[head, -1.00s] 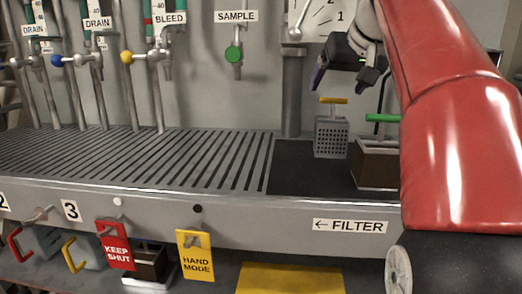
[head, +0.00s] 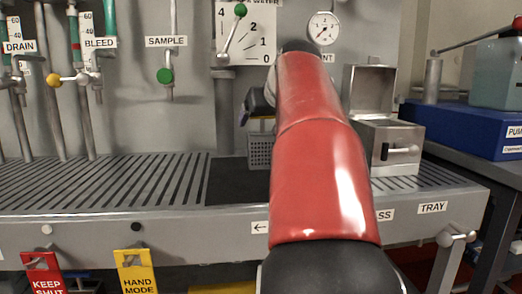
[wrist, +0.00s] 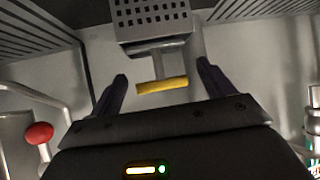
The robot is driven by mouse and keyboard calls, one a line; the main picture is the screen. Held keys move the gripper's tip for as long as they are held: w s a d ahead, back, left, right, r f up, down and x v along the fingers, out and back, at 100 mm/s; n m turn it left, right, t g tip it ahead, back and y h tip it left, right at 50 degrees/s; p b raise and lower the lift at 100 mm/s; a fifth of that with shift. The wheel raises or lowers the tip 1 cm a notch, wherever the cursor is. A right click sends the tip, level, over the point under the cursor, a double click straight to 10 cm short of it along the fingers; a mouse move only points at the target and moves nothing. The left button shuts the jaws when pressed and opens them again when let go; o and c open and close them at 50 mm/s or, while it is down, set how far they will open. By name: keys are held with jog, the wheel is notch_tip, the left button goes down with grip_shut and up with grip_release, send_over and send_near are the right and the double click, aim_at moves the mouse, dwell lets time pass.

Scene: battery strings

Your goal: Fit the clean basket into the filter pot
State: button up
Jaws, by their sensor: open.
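A grey perforated basket (head: 260,150) stands upright on the dark part of the bench, partly behind my arm in the head view. In the wrist view the basket (wrist: 152,14) is at the top, with its yellow handle (wrist: 162,87) towards me. My gripper (wrist: 162,72) is open, with one finger on each side of the handle in the picture. I cannot tell whether the handle is at finger depth. In the head view my gripper (head: 248,112) is mostly hidden by my red arm. I cannot identify the filter pot for certain; the green-handled brown box is hidden.
A metal box (head: 395,145) with a raised lid (head: 372,90) and black handle stands right of my arm. A blue block (head: 465,128) is farther right. Valves and pipes (head: 88,80) line the back wall. The slatted bench (head: 110,180) at left is clear.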

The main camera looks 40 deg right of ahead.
jog(key=shift+w+d+f, duration=0.25)
jog(key=shift+w+f, duration=0.15)
jog(key=shift+w, duration=0.15)
jog(key=c, duration=1.6)
jog(key=shift+a+r, duration=0.1)
jog(key=shift+r, duration=0.05)
